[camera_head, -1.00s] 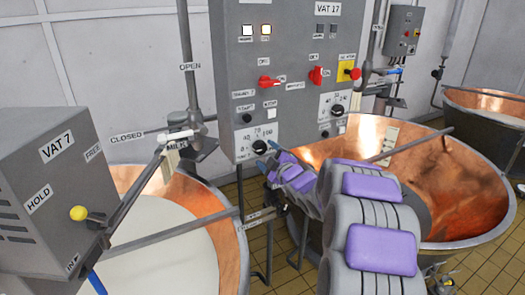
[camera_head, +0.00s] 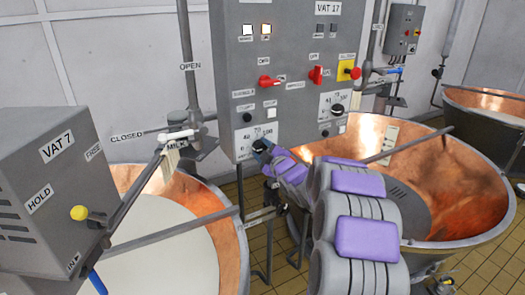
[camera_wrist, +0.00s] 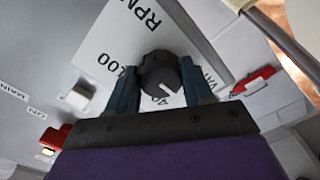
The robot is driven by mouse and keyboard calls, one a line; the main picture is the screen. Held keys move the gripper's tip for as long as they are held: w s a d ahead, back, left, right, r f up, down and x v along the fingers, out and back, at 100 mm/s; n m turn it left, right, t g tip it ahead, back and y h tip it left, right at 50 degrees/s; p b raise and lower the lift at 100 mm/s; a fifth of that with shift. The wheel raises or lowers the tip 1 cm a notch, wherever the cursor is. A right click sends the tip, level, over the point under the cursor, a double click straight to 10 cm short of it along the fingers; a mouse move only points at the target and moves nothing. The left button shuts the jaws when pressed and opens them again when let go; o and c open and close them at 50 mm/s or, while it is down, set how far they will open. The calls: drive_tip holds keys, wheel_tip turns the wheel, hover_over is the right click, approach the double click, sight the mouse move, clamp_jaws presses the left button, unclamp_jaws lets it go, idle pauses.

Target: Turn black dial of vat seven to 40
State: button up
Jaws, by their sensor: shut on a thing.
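The left black dial (camera_wrist: 160,72) sits on a white scale plate (camera_wrist: 122,45) in the wrist view. My gripper (camera_wrist: 158,84) has one blue-grey finger on each side of the dial, shut on it. The dial's white pointer line faces the lower right of that view, near a partly covered "40". "100" and "RPM" also show, and "VAT" is cut off. In the head view my gripper (camera_head: 262,148) reaches this dial low on the left of the grey control panel (camera_head: 225,80). The gripper covers most of the dial there.
A second black dial (camera_head: 337,109) is to the right on the same panel. Red switches (camera_head: 268,80) and a yellow-backed red knob (camera_head: 350,72) are above. A copper vat (camera_head: 450,215) stands behind my arm. The VAT 7 box (camera_head: 57,150) is at the left.

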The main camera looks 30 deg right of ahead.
drive_tip(key=c, duration=0.4)
drive_tip(key=shift+c, duration=0.2)
